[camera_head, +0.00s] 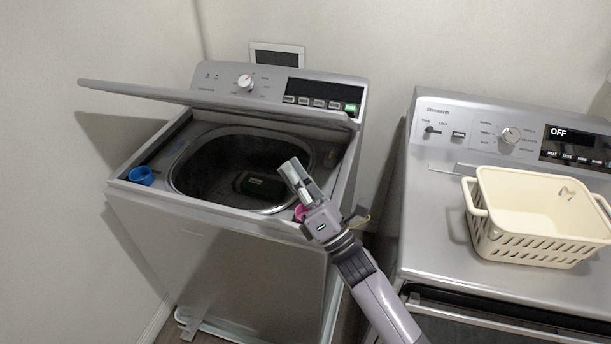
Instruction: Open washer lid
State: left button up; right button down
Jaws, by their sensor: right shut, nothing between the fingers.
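The grey top-load washer (215,235) stands at the left. The dark drum (215,165) shows through the opening. My right gripper (293,170) is shut and empty, pointing up and left over the right part of the opening, below the lid and apart from it as far as I can tell. My left gripper is not in view.
A blue cap (141,175) and a pink cap (300,213), partly hidden by my gripper, sit at the washer's front rim corners. The control panel (270,90) is behind the lid. At right, a second machine (430,220) carries a cream basket (535,215). A wall is close at left.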

jog(key=w+a+r+p, duration=0.1)
jog(key=w+r+p, duration=0.2)
jog(key=w+r, duration=0.2)
jog(key=shift+w+a+r+p, duration=0.15)
jog(key=shift+a+r+p, duration=0.05)
jog(key=shift+r+p, duration=0.2)
jog(key=w+d+r, duration=0.1)
jog(key=w+r, duration=0.1)
jog(key=r, duration=0.1)
jog(key=w+r, duration=0.2)
jog(key=r, duration=0.2)
jog(key=w+d+r, duration=0.1)
jog(key=w+r, duration=0.2)
jog(key=shift+d+r, duration=0.2)
jog(key=shift+d, duration=0.1)
jog(key=w+d+r+m+h, duration=0.3)
jog(key=w+r, duration=0.5)
jog(key=w, duration=0.3)
jog(key=shift+d+m, duration=0.5)
